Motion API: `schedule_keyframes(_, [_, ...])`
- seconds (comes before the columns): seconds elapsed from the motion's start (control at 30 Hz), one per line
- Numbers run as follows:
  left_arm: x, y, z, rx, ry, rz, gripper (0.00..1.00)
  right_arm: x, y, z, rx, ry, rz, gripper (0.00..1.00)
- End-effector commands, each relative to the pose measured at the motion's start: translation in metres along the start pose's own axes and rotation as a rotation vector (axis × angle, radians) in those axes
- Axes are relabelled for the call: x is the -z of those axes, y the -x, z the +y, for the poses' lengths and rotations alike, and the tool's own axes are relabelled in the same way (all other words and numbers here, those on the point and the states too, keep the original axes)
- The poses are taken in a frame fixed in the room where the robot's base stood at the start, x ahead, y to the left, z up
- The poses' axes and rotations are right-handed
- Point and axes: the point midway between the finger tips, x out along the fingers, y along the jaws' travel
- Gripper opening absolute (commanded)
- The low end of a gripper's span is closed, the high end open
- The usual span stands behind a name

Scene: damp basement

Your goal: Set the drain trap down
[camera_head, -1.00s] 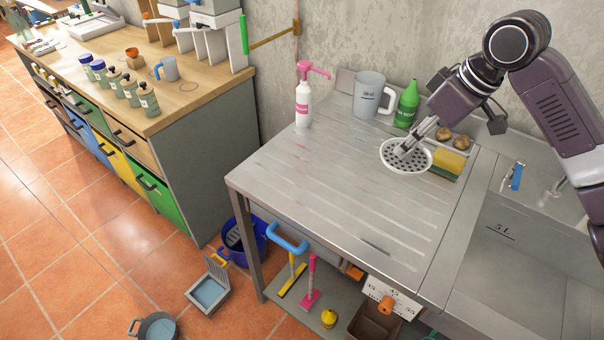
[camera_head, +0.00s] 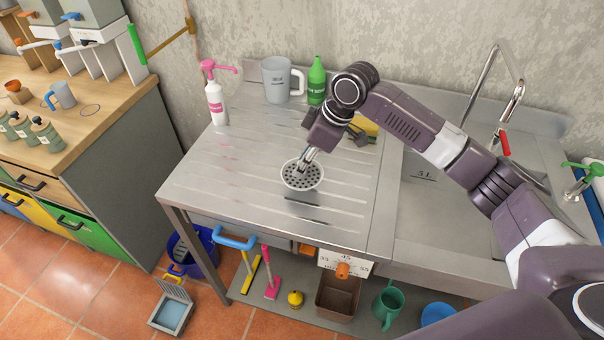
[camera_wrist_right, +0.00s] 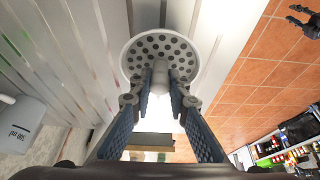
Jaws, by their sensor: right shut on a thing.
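The drain trap (camera_head: 302,175) is a pale round disc with dark holes, over the ribbed steel drainboard (camera_head: 230,165). My right gripper (camera_head: 305,158) is above it, shut on its central stem. Dark shadows lie on the board in front of the disc, so it looks a little above the surface; the exact gap is hard to judge. In the right wrist view, the disc of the drain trap (camera_wrist_right: 160,43) faces the camera, and the fingers of my right gripper (camera_wrist_right: 160,80) pinch its stem.
A pink-topped pump bottle (camera_head: 215,103), grey jug (camera_head: 276,82) and green bottle (camera_head: 317,80) stand along the back. A yellow sponge (camera_head: 365,125) is partly hidden behind my arm. The sink (camera_head: 430,215) is right. The board's left and front are clear.

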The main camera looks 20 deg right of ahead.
Motion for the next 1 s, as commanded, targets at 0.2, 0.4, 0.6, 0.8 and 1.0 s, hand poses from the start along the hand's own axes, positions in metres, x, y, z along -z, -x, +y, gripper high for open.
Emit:
schedule_keyframes(0.2, [-0.001,0.005,-0.002,0.003,0.002,-0.003,0.31,-0.010,-0.022,-0.001,0.003,-0.002,-0.003,0.00])
schedule_keyframes(0.4, [-0.001,0.008,-0.002,0.002,0.002,-0.004,0.31,-0.017,-0.043,-0.001,0.001,0.001,0.000,0.00])
schedule_keyframes(0.6, [-0.002,0.008,-0.002,0.002,0.002,-0.004,0.31,-0.018,-0.044,0.000,0.000,0.001,0.001,0.00])
schedule_keyframes(0.8, [-0.002,0.008,0.000,0.000,0.002,-0.004,0.31,-0.019,-0.046,0.000,0.000,0.000,0.001,0.19])
schedule_keyframes(1.0, [-0.001,0.008,0.001,-0.002,0.001,-0.004,0.31,-0.019,-0.046,0.000,0.000,0.000,0.000,0.33])
